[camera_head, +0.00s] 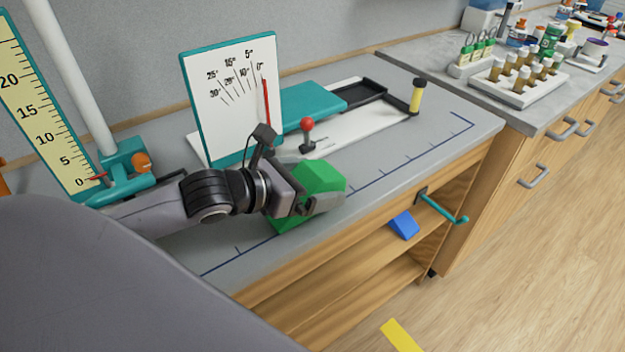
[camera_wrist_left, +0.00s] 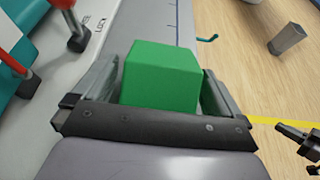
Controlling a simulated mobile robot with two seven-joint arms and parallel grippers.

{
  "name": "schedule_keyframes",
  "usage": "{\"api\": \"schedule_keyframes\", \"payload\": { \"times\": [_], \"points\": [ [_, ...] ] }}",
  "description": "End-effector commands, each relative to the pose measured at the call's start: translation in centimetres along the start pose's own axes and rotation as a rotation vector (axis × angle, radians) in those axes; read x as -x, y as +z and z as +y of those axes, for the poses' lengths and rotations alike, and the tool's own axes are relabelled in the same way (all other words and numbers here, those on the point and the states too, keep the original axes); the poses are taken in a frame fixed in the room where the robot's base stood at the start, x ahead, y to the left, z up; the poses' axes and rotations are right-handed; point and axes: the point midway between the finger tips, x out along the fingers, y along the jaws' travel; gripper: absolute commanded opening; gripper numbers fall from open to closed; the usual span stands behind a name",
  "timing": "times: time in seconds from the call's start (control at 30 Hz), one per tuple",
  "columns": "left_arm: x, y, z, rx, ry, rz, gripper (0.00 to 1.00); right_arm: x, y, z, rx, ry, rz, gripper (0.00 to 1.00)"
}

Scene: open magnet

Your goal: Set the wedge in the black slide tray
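A green block (camera_head: 320,178), seemingly the wedge, is between the fingers of my left gripper (camera_head: 312,203), over the front part of the bench. In the left wrist view the green block (camera_wrist_left: 162,78) fills the space between the two fingers, which lie close along its sides. I cannot tell whether its underside touches the bench. The black slide tray (camera_head: 388,95) is at the back of the bench, at the right end of a teal slide, and looks empty.
A white angle board (camera_head: 222,90) and a red-knobbed lever (camera_head: 307,125) stand close behind my left gripper. A yellow-topped post (camera_head: 416,95) is beside the tray. A blue wedge-shaped block (camera_head: 404,225) lies on the shelf below. The right front bench top is clear.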

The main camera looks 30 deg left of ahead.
Motion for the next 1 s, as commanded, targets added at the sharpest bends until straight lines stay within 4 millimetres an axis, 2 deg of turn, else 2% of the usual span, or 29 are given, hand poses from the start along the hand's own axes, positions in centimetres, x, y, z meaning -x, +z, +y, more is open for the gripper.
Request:
{"api": "schedule_keyframes", "payload": {
  "times": [0.37,0.63,1.0],
  "points": [
    [0.6,0.2,0.1,-0.002,0.002,0.001,1.00,0.1,-0.2,0.0,0.000,0.000,0.002,0.00],
    [3.4,0.2,-0.1,-0.004,-0.002,0.004,1.00,0.0,-0.1,0.0,0.000,0.000,0.002,0.00],
    [6.3,0.2,-0.1,-0.004,-0.004,0.003,1.00,0.0,-0.1,0.0,0.000,0.000,0.003,0.00]
  ]
}}
